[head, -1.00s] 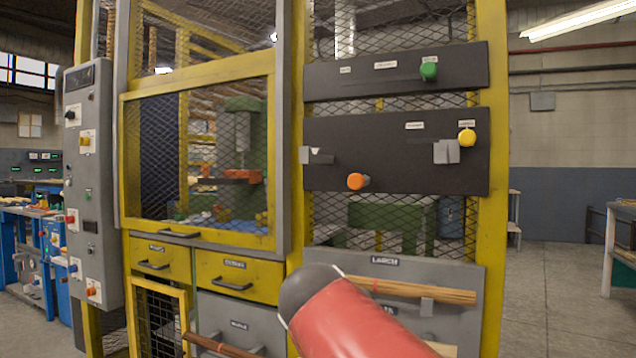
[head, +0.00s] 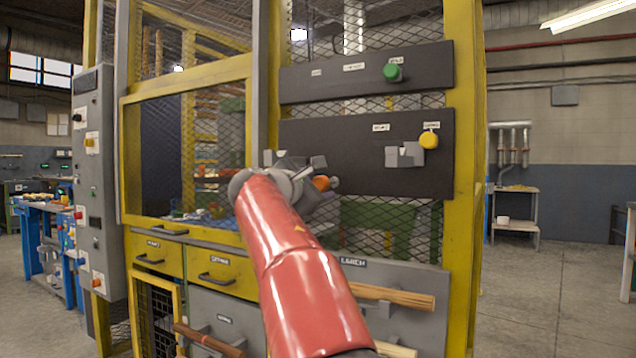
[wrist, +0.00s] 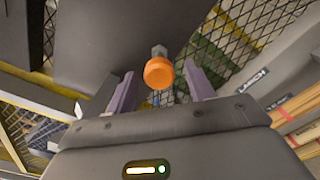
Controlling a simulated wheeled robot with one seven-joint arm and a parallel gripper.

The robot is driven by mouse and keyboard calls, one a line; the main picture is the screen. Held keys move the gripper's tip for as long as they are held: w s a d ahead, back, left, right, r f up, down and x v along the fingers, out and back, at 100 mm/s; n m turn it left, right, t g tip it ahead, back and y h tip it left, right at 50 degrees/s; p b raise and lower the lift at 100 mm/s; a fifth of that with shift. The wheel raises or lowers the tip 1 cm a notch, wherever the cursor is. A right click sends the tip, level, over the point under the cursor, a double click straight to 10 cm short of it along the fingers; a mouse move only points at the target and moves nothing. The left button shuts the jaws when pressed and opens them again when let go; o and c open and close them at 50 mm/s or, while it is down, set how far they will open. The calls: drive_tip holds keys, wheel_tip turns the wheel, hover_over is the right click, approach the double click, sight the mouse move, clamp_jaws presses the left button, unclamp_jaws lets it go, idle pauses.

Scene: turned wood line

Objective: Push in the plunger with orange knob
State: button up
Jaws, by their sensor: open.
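The orange knob (head: 321,183) sticks out from the lower dark panel (head: 350,160), near its bottom edge, and is partly hidden by my gripper in the head view. In the wrist view the orange knob (wrist: 158,72) sits on a short grey stem in front of the dark panel. My gripper (wrist: 158,88) is open, with one finger to each side of the knob. I cannot tell whether the fingers touch it. In the head view my gripper (head: 312,178) is at the panel's lower left, reached by my red arm.
A green knob (head: 392,72) is on the upper panel and a yellow knob (head: 429,139) at the lower panel's right, by a grey bracket (head: 405,154). Wire mesh and a yellow frame (head: 463,200) surround the panels. Wooden rods (head: 392,295) lie below.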

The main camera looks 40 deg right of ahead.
drive_tip(key=shift+x, duration=0.85)
clamp_jaws()
